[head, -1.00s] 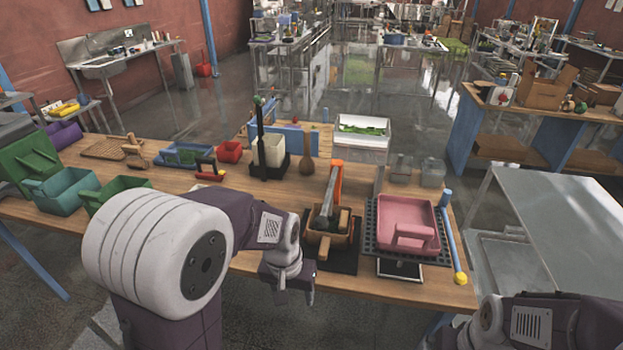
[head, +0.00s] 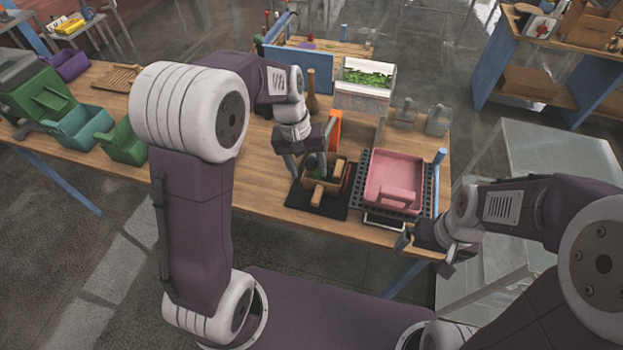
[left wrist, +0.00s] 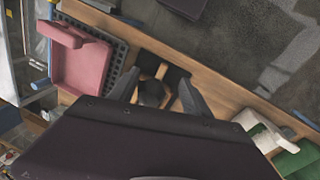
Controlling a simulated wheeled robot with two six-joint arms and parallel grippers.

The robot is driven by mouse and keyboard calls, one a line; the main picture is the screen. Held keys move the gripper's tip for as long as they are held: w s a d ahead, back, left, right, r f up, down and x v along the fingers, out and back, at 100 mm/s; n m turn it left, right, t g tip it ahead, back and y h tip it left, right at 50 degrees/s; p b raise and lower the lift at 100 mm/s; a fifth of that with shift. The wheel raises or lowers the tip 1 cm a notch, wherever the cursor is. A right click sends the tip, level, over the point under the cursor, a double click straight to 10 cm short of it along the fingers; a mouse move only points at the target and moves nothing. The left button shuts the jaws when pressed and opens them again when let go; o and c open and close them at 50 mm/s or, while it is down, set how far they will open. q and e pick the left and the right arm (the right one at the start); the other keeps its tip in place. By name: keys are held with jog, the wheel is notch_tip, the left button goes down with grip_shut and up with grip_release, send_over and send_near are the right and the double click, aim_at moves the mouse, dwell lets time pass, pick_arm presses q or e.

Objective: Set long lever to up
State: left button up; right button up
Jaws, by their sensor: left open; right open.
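The wooden box-like device (head: 318,185) stands on a black base plate (head: 300,203), with an orange upright (head: 335,124) behind it. My left gripper (head: 308,168) is open just above the device. In the left wrist view, a dark rounded part (left wrist: 152,92) lies between the open fingers (left wrist: 158,88), with wooden pieces of the device around it. I cannot tell whether the fingers touch it. The arm hides much of the device, and I cannot clearly make out the long lever or its position. My right gripper (head: 424,256) is open and empty in front of the table.
A pink tray (head: 392,182) sits on a black perforated plate right of the device. A white bin of green stuff (head: 365,82) stands behind. Green and teal bins (head: 80,132) are at the left. A glass-like table (head: 555,165) is at the right.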

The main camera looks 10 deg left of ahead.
pick_arm(q)
jog(key=f, duration=0.4)
jog(key=f+p, duration=0.1)
jog(key=f, duration=0.1)
jog(key=shift+s+d, duration=0.1)
jog(key=shift+d, duration=0.3)
jog(key=c, duration=0.8)
jog(key=shift+d, duration=0.2)
grip_shut()
jog(key=shift+s, duration=0.1)
